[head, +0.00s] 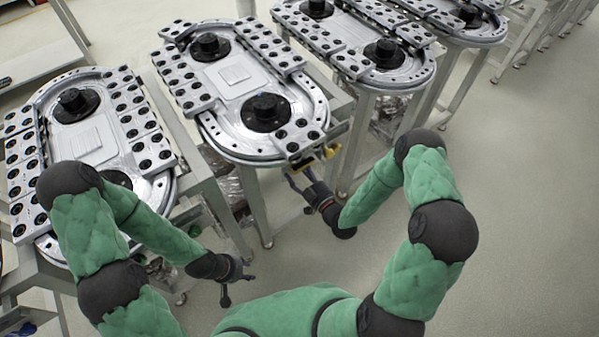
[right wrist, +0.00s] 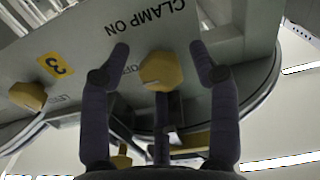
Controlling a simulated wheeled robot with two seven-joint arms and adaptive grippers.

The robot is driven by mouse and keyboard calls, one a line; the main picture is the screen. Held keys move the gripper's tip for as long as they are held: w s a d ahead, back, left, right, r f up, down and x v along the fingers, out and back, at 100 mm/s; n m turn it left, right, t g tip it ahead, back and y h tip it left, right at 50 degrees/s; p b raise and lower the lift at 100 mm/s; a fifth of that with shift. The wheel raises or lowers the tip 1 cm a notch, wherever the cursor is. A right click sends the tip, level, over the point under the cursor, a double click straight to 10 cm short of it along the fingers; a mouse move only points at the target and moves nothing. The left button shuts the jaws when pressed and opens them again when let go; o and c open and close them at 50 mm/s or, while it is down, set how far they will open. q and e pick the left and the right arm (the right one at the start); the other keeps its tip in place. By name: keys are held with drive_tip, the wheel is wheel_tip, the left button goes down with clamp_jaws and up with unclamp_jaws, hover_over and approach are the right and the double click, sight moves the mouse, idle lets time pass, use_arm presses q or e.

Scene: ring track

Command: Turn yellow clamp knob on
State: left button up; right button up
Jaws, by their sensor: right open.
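The yellow clamp knob (right wrist: 161,72) is in the right wrist view, on a grey panel under the lettering "CLAMP ON". Other lettering beside it is partly hidden. My right gripper (right wrist: 158,55) is open, with one dark finger on each side of the knob and a gap to both. In the head view my right gripper (head: 299,176) is just below the front end of the middle ring track (head: 240,148), near a yellow part (head: 328,154). My left gripper (head: 238,288) is low in the head view, its fingers spread, away from the tracks and empty.
More ring tracks stand at left (head: 160,190) and at right (head: 425,75) on metal legs. The floor (head: 520,200) at right is clear.

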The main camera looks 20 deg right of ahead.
drive_tip(key=c, duration=1.1)
drive_tip(key=shift+c, duration=0.2)
